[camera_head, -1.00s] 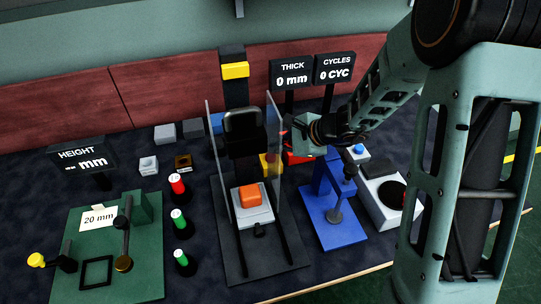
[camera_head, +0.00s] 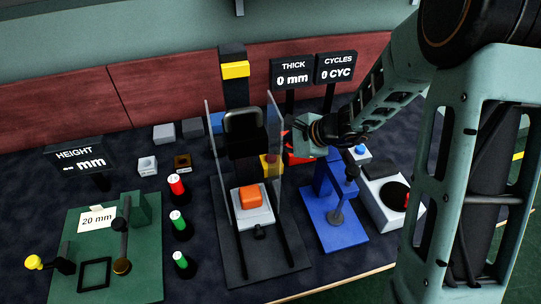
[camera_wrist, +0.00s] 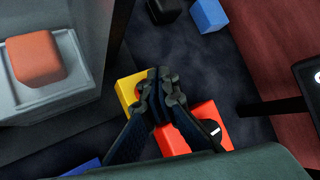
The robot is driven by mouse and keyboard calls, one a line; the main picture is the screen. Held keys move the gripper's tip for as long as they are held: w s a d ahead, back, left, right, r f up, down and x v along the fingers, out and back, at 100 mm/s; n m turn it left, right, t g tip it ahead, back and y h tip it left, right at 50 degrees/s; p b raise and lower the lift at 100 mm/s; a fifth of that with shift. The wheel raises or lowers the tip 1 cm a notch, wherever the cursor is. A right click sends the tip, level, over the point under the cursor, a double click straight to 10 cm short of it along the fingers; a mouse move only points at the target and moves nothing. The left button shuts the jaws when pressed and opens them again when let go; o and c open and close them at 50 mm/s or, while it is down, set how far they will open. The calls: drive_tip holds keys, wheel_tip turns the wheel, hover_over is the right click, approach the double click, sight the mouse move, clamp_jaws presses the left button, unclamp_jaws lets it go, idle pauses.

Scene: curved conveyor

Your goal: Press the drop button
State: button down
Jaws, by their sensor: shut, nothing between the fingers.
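My gripper (camera_wrist: 158,82) is shut and empty. In the wrist view its fingertips overlap the inner edge of a small yellow box (camera_wrist: 127,88), beside a red-orange box (camera_wrist: 223,117). In the head view the yellow box (camera_head: 264,164) carries a red button (camera_head: 271,158) and stands just right of the press with clear side panels. The fingers hide the button's top in the wrist view, so I cannot tell whether they touch it. No label reading "drop" is legible. An orange block (camera_head: 250,196) sits on the press's grey carriage (camera_head: 256,217).
A clear panel (camera_head: 275,150) stands close to the left of my gripper. A blue stand (camera_head: 335,232) and a white unit with a black disc (camera_head: 377,210) are to the right. The CYCLES display (camera_head: 335,68) reads 0 CYC.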

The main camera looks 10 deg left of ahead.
drive_tip(key=shift+s+d+f, duration=0.3)
drive_tip(key=shift+s+f, duration=0.05)
drive_tip(key=shift+f, duration=0.15)
drive_tip(key=shift+s+d+f, duration=0.25)
drive_tip(key=shift+s+f, duration=0.05)
drive_tip(key=shift+f, duration=0.15)
drive_tip(key=shift+w+r+p, duration=0.1)
drive_tip(key=shift+r+p, duration=0.45)
drive_tip(key=r+p, duration=0.1)
drive_tip(key=r, duration=0.1)
drive_tip(key=r+p, duration=0.1)
drive_tip(key=r, duration=0.1)
drive_tip(key=shift+s+d, duration=0.1)
drive_tip(key=shift+s, duration=0.1)
drive_tip(key=shift+r+p, duration=0.3)
drive_tip(key=shift+p, duration=0.05)
drive_tip(key=shift+a, duration=0.2)
drive_tip(key=shift+w+a+r, duration=0.1)
drive_tip(key=shift+w, duration=0.05)
